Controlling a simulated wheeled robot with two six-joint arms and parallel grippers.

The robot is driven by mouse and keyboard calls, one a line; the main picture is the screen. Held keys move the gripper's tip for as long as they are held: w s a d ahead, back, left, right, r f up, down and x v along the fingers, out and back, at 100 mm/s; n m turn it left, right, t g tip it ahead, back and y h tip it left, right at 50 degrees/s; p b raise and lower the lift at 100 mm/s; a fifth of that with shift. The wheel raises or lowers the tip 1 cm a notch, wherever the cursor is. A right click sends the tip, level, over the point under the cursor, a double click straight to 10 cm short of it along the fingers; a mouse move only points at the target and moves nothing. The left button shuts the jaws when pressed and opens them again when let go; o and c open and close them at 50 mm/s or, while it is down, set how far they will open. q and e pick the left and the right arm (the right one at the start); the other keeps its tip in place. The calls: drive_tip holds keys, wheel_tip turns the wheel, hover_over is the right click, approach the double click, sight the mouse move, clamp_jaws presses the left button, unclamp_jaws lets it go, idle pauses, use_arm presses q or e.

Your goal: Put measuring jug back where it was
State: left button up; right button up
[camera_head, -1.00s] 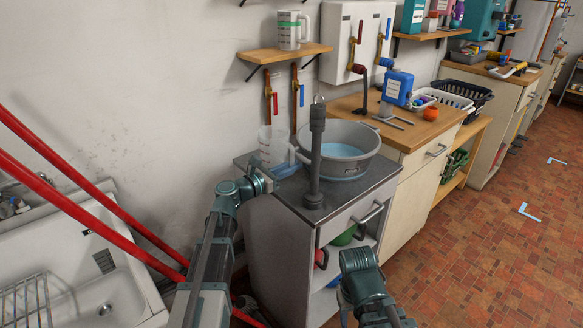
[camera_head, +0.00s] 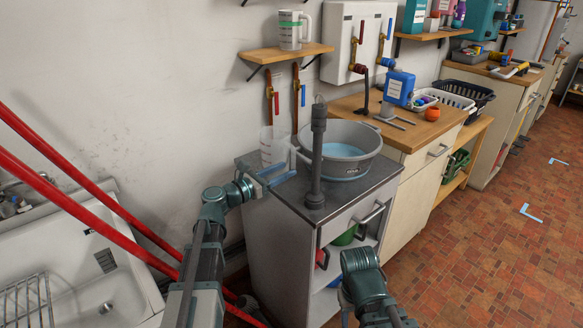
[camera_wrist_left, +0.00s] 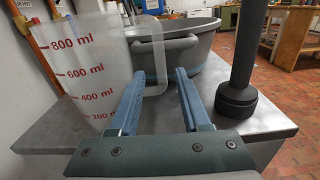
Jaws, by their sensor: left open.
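A translucent measuring jug (camera_head: 272,147) stands upright on the grey cabinet top (camera_head: 376,187), near the wall at its left end. In the left wrist view the jug (camera_wrist_left: 88,70) fills the left side, with red millilitre marks, and its handle (camera_wrist_left: 158,75) faces my gripper. My left gripper (camera_head: 277,173) is open and empty; in the wrist view its blue fingers (camera_wrist_left: 157,92) point at the handle, which shows beyond and between them. Contact is not visible. My right wrist shows at the bottom of the head view; its fingers cannot be made out.
A grey basin of water (camera_head: 365,166) stands right of the jug. A dark upright pipe (camera_head: 317,155) stands in front of the basin. Red and blue valves hang below that shelf.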

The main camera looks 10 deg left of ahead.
use_arm(q)
drive_tip(key=v, duration=0.8)
